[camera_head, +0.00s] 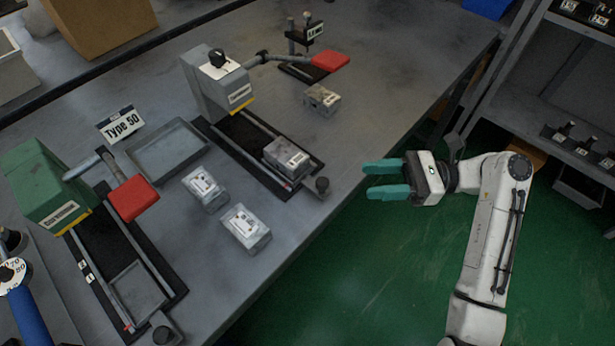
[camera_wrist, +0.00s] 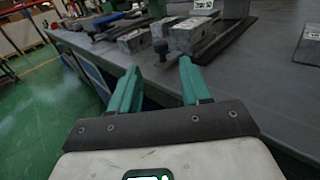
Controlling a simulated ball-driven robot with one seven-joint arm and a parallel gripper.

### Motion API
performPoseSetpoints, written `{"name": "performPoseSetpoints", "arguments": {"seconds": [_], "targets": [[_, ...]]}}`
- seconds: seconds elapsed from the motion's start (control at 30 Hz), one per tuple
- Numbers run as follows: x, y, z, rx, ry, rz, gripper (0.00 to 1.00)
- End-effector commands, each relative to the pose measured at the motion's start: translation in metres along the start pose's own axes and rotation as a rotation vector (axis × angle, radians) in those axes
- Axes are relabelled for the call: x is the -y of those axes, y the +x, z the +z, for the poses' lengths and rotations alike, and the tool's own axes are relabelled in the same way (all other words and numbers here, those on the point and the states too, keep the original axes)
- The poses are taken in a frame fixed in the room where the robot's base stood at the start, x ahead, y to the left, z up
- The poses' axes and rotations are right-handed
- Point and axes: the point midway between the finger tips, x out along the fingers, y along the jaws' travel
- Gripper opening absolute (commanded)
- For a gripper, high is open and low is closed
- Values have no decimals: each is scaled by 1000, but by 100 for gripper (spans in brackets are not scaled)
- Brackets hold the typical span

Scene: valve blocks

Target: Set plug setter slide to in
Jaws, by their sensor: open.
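Two machines with slides stand on the bench, and I cannot read which is the plug setter. The grey machine (camera_head: 216,82) has a black rail base running toward the bench's front edge. On its outer end sits a grey slide block (camera_head: 286,157) with a white label, beside a dark knob (camera_head: 321,185). The green machine (camera_head: 45,182) has a similar rail with an empty slide tray (camera_head: 138,291) far out from its body. My gripper (camera_head: 372,180) is open and empty, off the bench's front edge, right of the grey machine's knob. It also shows in the wrist view (camera_wrist: 158,72), facing the bench.
Two loose labelled blocks, one (camera_head: 204,189) behind the other (camera_head: 246,228), lie between the machines. A third block (camera_head: 322,100) lies further back. Red-handled levers (camera_head: 133,198) stick out above the bench. A shelf (camera_head: 575,95) stands right, with green floor (camera_head: 340,270) between.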

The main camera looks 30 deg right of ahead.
Motion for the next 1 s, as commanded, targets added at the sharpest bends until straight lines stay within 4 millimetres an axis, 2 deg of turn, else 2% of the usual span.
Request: {"name": "performPoseSetpoints", "arguments": {"seconds": [0.17,0.6,0.8,1.0], "targets": [[0,15,-1,1,2,2,47],[0,90,-1,1,1,2,47],[0,105,0,1,0,1,47],[0,108,0,1,0,-1,47]]}}
